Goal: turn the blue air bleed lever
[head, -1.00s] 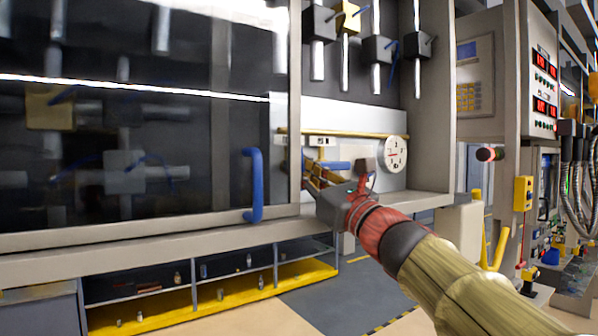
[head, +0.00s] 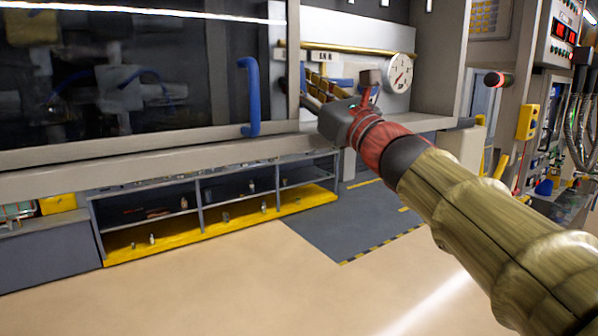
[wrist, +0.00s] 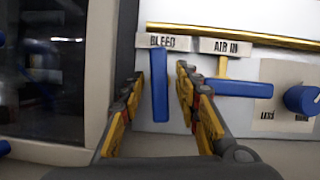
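The blue bleed lever (wrist: 160,104) hangs straight down under the label "BLEED" (wrist: 163,41) in the wrist view. My gripper (wrist: 159,77) is open, with one yellow-and-dark finger on each side of this lever and visible gaps between. Whether the fingertips reach as deep as the lever is hard to tell.
Right of the bleed lever, a second blue lever (wrist: 238,88) lies horizontal under "AIR IN" (wrist: 226,47), close to my right finger. A blue knob (wrist: 301,99) is farther right. The cabinet door frame (wrist: 100,75) stands close on the left. A round gauge (head: 399,73) is on the panel.

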